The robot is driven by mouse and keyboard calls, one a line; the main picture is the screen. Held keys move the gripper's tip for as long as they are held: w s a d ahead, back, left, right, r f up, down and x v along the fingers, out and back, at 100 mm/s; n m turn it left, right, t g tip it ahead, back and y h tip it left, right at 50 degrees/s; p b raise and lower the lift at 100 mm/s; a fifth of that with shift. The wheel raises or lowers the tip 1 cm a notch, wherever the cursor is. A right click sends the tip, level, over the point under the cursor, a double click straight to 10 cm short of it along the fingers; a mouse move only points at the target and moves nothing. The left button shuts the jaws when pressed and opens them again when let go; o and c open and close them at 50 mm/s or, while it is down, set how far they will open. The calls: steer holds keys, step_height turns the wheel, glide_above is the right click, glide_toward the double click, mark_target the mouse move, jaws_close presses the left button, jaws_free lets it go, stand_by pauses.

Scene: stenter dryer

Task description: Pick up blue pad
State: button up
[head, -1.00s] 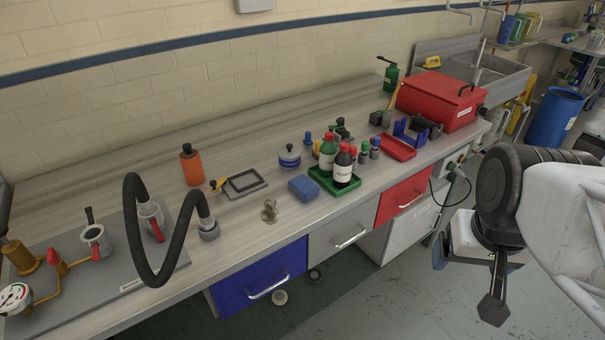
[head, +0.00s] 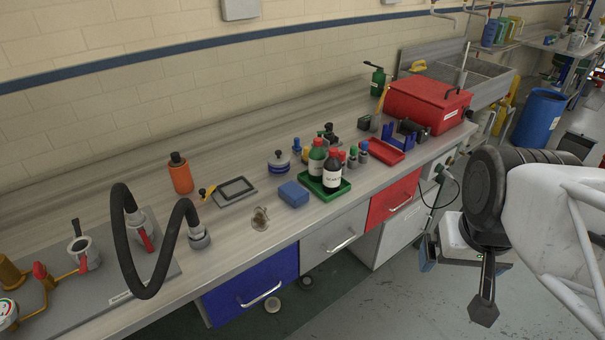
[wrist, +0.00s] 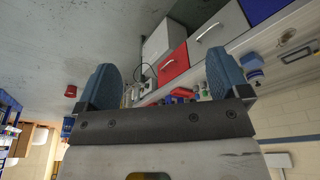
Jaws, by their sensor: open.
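The blue pad (head: 293,194) is a small blue block lying flat near the front of the bench (head: 240,210), left of a green tray (head: 331,192). My gripper (head: 481,275) hangs over the floor at the right, in front of the bench and well apart from the pad. In the wrist view, the two blue-grey fingers of my gripper (wrist: 162,85) stand wide apart with nothing between them but the distant bench. A small blue block in the wrist view (wrist: 252,63) lies beside the right finger, on the bench; I cannot tell for sure that it is the pad.
A black hose (head: 122,240), an orange bottle (head: 180,173) and a red toolbox (head: 428,103) stand further off.

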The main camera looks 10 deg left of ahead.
steer(key=w+a+n, duration=0.3)
steer(key=w+a, duration=0.2)
steer(key=w, duration=0.7)
steer(key=n+g, duration=0.3)
steer(key=n, duration=0.4)
glide_above(296, 191)
step_height(296, 191, down, 15)
steer(key=shift+d+r, duration=0.1)
steer(key=shift+d, duration=0.05)
steer(key=shift+a+f, duration=0.2)
steer(key=shift+f, duration=0.05)
steer(key=shift+f, duration=1.25)
